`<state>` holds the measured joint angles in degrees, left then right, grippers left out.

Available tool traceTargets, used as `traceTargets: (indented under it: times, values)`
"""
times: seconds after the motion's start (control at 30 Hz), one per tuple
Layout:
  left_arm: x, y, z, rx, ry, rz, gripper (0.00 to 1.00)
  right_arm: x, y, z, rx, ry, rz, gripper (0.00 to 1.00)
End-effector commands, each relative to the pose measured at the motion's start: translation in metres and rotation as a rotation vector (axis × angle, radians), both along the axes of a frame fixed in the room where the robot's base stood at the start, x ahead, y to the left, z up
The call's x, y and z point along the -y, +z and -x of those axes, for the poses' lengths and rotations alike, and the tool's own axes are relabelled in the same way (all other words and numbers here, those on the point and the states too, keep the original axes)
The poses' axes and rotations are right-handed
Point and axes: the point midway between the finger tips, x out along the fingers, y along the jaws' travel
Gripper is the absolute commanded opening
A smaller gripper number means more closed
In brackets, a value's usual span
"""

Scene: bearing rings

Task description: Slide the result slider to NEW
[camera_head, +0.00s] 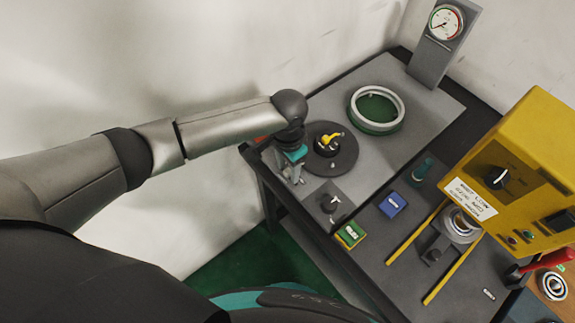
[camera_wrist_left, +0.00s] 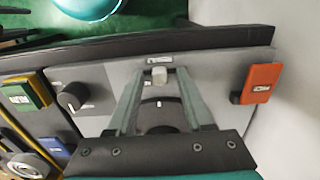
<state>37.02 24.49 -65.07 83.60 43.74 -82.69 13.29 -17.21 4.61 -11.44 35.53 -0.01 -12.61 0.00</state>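A small pale slider knob (camera_wrist_left: 159,76) stands on the grey panel in the left wrist view, with small labels above and below it that I cannot read. It seems to be the result slider. My left gripper (camera_wrist_left: 160,74) is open, with a finger on each side of the knob and gaps between. In the head view, my left gripper (camera_head: 297,179) points down at the panel's near left edge, and the knob is hard to make out there. The right gripper is not in view.
A black rotary knob (camera_wrist_left: 72,97) and an orange block (camera_wrist_left: 262,83) flank the slider area. A dark round plate with a yellow piece (camera_head: 330,143), a large ring (camera_head: 396,118), green-yellow block (camera_head: 350,234), blue block (camera_head: 392,205) and yellow machine (camera_head: 530,140) also occupy the bench.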

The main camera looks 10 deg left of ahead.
Motion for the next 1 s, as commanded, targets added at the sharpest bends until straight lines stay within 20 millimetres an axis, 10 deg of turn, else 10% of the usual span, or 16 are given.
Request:
traceTargets:
  times: [0.37,1.0]
  values:
    - [0.000,0.011,-0.001,0.002,0.000,0.001,0.53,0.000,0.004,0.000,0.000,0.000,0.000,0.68]
    - [0.000,0.141,-0.001,0.002,0.000,0.000,0.53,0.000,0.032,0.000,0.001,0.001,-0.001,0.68]
